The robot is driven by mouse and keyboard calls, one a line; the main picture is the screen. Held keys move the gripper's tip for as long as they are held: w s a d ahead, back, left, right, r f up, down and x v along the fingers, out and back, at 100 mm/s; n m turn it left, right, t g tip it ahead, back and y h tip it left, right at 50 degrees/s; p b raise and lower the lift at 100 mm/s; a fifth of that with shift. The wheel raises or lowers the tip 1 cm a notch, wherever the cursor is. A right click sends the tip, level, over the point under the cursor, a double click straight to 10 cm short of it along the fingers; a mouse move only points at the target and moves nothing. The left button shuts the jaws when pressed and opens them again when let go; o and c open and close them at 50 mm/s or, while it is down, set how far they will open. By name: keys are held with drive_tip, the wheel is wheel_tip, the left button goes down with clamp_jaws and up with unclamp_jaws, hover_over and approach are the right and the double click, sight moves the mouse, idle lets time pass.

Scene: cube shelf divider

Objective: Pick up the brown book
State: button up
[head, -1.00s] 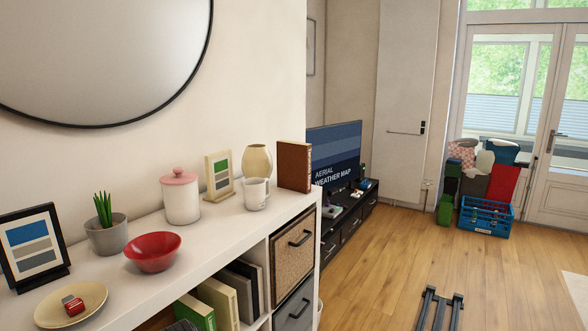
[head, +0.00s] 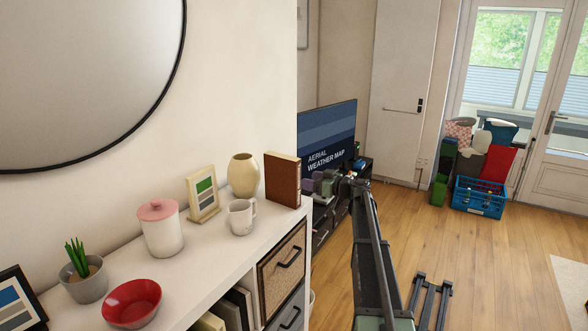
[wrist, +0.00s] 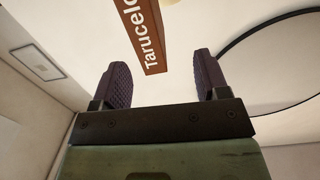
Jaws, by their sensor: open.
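My gripper (head: 318,186) is just to the right of the book in the head view, beyond the shelf end. In the wrist view my gripper (wrist: 160,80) is open, its two dark padded fingers apart with nothing between them. The book is beyond the fingertips.
A cream vase (head: 243,175), a white mug (head: 241,217) and a small picture frame (head: 203,195) stand left of the book. A pink-lidded jar (head: 160,228) and a red bowl (head: 132,303) are further left. A television (head: 328,137) is behind my gripper. The floor to the right is mostly clear.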

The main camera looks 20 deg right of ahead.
sight(291, 169)
drive_tip(key=shift+t, duration=0.4)
drive_tip(key=x, duration=0.3)
drive_tip(key=d+x, duration=0.1)
drive_tip(key=x, duration=0.3)
drive_tip(key=w+r+x, duration=0.1)
drive_tip(key=x, duration=0.2)
drive_tip(key=shift+w+d, duration=0.1)
drive_tip(key=shift+w, duration=0.1)
drive_tip(key=shift+s+r, duration=0.1)
clamp_jaws()
